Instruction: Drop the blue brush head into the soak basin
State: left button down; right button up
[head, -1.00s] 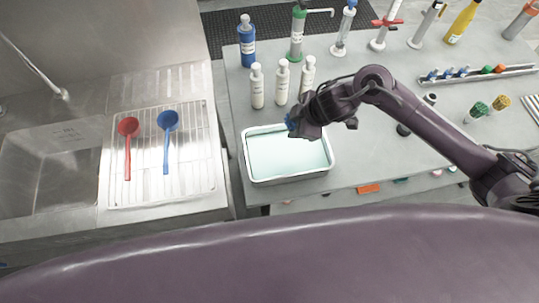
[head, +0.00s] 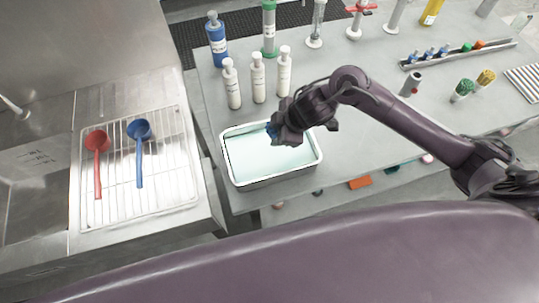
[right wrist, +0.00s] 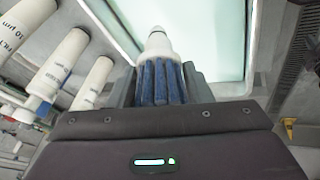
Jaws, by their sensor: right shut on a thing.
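The soak basin (head: 238,183) is a white-rimmed rectangular tub of pale green-blue liquid near the counter's left front. My right gripper (head: 273,131) is over the basin's far part, near its back rim. It is shut on the blue brush head (head: 270,130), a small blue patch at the fingertips. In the right wrist view the brush head (right wrist: 158,83) shows blue bristles between the two dark fingers and a white tip pointing away, with the basin's pale liquid behind. Its height above the liquid is hard to tell. My left gripper is not in view.
Several white bottles (head: 258,78) stand just behind the basin, with a blue bottle (head: 217,40) further back. A sink drainer (head: 190,175) at left holds red (head: 97,140) and blue (head: 139,131) scoops. Green (head: 463,90) and yellow (head: 486,78) brushes stand at right.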

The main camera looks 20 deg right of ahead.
jog(key=o, duration=1.1)
jog(key=shift+c, duration=0.2)
jog(key=v, duration=0.8)
